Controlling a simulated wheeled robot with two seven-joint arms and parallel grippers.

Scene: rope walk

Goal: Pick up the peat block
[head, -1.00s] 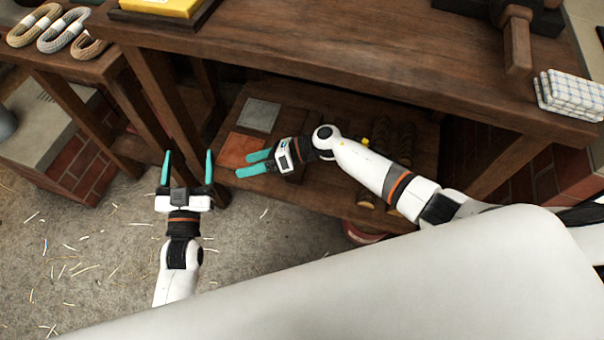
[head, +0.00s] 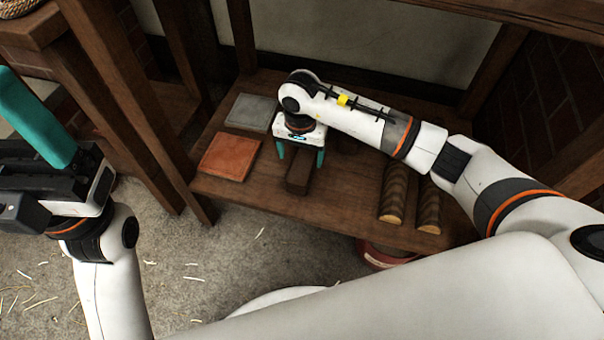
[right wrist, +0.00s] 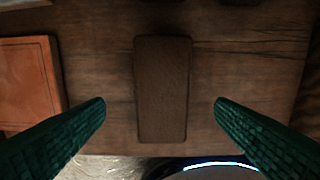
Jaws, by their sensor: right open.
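The peat block (head: 298,178) is a dark brown oblong block lying flat on the low wooden shelf. It shows whole in the right wrist view (right wrist: 162,88), lengthwise up the picture. My right gripper (head: 300,162) is open above the block, pointing down. In the right wrist view, its two teal fingers (right wrist: 160,104) lie to either side of the block, with a gap on each side and nothing held. My left gripper (head: 35,120) is at the left edge of the head view.
An orange-red slab (head: 230,157) and a grey slab (head: 251,112) lie left of the block. Two brown ribbed rolls (head: 393,194) lie to the right on the shelf (head: 345,213). Wooden legs (head: 130,110) stand at the left. A reddish round thing (head: 385,255) is under the shelf.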

